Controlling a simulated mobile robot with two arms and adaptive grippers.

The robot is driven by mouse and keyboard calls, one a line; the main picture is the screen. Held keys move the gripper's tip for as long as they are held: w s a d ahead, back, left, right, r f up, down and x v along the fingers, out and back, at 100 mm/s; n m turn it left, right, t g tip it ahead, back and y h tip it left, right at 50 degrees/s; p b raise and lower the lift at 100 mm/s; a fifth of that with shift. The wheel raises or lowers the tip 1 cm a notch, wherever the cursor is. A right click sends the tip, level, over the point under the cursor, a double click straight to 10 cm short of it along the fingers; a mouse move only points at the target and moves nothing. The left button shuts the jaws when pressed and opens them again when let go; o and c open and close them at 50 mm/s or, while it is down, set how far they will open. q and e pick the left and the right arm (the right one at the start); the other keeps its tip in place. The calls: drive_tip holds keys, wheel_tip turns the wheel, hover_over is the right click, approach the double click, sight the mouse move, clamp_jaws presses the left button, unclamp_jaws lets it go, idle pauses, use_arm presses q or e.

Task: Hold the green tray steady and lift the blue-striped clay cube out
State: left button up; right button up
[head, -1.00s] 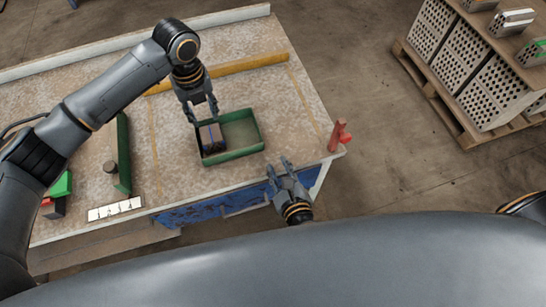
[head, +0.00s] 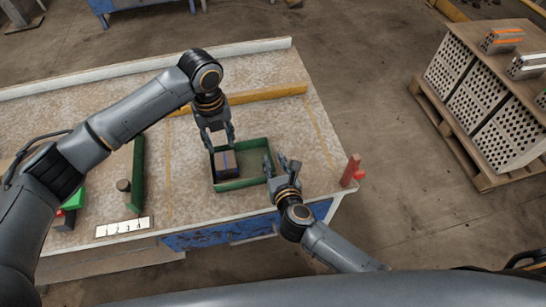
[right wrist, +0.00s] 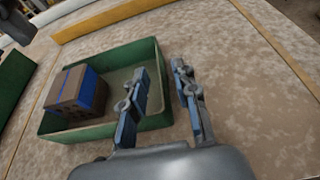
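The green tray (head: 243,184) lies on the workbench; it also shows in the right wrist view (right wrist: 102,131). The brown clay cube with a blue stripe (head: 226,165) sits inside at the tray's left end; its holes and stripe show in the right wrist view (right wrist: 77,92). My left gripper (head: 220,143) is open above the cube and the tray's far left corner; contact cannot be made out. My right gripper (head: 279,162) is open at the tray's right wall. In the right wrist view its fingers (right wrist: 156,92) appear on either side of that wall, with a gap between them.
A red clamp-like object (head: 352,171) stands at the bench's right edge. A yellow bar (head: 256,96) lies behind the tray.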

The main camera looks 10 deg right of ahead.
drive_tip(key=shift+x, duration=1.15)
clamp_jaws()
